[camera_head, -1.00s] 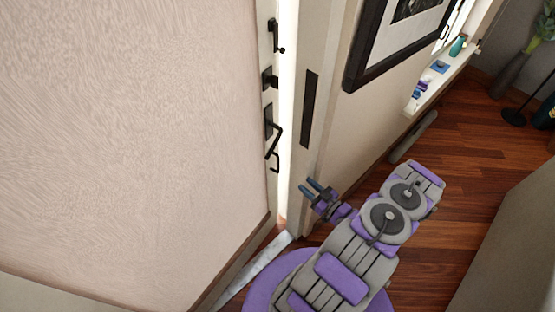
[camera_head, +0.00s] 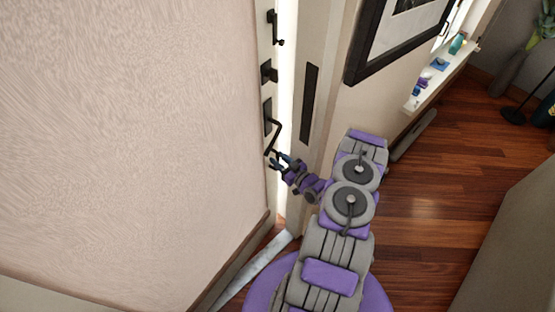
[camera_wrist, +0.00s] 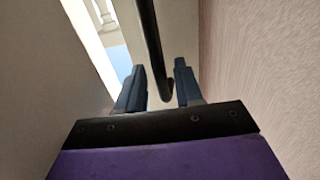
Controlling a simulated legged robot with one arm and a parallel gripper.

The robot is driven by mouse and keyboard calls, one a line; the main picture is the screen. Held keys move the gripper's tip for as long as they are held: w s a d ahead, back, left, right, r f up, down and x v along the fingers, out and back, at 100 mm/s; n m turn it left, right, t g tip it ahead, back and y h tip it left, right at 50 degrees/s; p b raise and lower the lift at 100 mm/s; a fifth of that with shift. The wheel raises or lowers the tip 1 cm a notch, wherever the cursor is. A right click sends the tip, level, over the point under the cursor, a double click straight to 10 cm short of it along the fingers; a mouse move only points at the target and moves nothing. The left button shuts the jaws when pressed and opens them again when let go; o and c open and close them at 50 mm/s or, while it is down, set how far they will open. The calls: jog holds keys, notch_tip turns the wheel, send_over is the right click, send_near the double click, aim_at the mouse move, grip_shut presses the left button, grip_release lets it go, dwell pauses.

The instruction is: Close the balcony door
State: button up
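The balcony door (camera_head: 130,130) is the large pale panel at the left of the head view. A bright gap (camera_head: 286,110) shows between its edge and the frame (camera_head: 309,105), so it stands ajar. A dark lever handle (camera_head: 276,138) is on the door's edge side. My gripper (camera_head: 279,162) is at the lower end of this handle. In the wrist view, my gripper (camera_wrist: 158,85) is open, its two blue fingers apart. The dark handle bar (camera_wrist: 153,45) reaches down between them, with space visible on both sides. Contact with the handle cannot be told.
Dark latches (camera_head: 271,70) sit above the handle. A framed picture (camera_head: 395,40) hangs on the wall to the right. A sill (camera_head: 440,82) with small items is beyond it. Wooden floor (camera_head: 430,200) is open at the right. A pale threshold (camera_head: 255,268) lies below the gap.

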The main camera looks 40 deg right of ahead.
jog(key=shift+w, duration=0.65)
jog(key=shift+c, duration=0.2)
grip_shut()
